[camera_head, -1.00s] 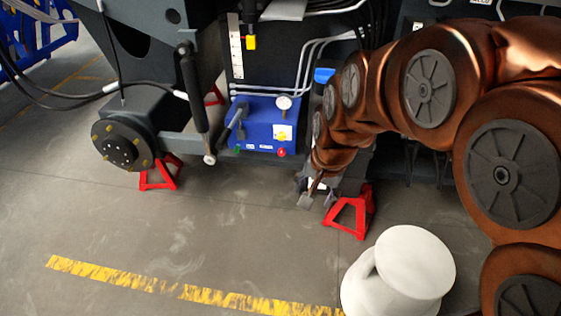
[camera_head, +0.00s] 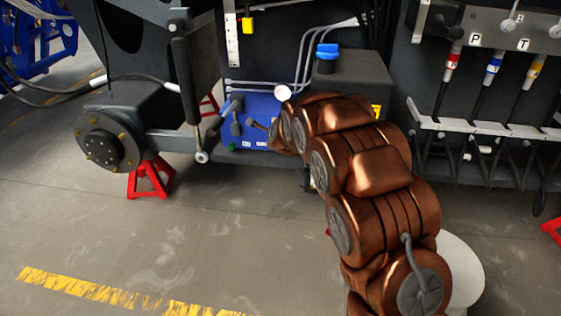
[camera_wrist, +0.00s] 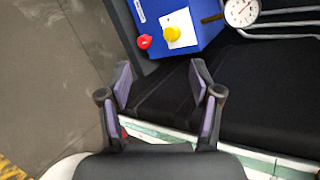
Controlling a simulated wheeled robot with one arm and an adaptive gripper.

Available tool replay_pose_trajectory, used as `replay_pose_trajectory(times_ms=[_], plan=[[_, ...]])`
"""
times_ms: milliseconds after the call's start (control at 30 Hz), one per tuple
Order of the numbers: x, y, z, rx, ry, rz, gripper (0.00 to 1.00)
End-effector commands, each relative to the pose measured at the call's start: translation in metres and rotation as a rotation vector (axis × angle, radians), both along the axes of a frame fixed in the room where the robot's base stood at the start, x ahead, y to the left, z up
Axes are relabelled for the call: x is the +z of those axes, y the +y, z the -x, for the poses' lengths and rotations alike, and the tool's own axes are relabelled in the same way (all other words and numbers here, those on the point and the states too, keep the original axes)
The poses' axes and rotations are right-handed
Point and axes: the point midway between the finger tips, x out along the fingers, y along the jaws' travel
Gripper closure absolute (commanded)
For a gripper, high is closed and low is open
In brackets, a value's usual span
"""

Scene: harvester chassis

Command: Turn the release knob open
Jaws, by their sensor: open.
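The blue unit (camera_head: 262,104) stands low on the chassis, partly hidden behind my arm in the head view. In the wrist view, the blue box (camera_wrist: 205,32) carries a round yellow knob (camera_wrist: 172,33) on a white plate and a red knob (camera_wrist: 144,41) on its lower edge. I cannot tell from any label which one is the release knob. A green knob (camera_head: 232,148) shows at the unit's lower left. My gripper (camera_wrist: 160,68) is open and empty, its two fingers apart and pointing towards the knobs, touching neither. In the head view it is mostly hidden by my arm.
A pressure gauge (camera_wrist: 241,11) with metal pipes sits beside the knobs. A wheel hub (camera_head: 108,141) and a red stand (camera_head: 150,180) are further left. Hose couplings (camera_head: 492,65) hang at right. The floor in front is clear.

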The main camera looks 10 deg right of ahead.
Motion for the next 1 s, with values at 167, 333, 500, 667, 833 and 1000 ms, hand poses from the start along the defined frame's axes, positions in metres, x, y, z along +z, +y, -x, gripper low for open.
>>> replay_pose_trajectory(times_ms=[167,333,500,667,833,1000], plan=[[-0.063,-0.002,-0.045,-0.154,-0.139,-0.192,0.36],[-0.109,-0.008,-0.078,-0.284,-0.286,-0.388,0.36],[-0.156,-0.015,-0.101,-0.388,-0.431,-0.584,0.36],[-0.187,-0.021,-0.110,-0.451,-0.545,-0.731,0.36],[-0.201,-0.025,-0.114,-0.479,-0.614,-0.819,0.36],[-0.204,-0.027,-0.117,-0.488,-0.630,-0.841,0.36]])
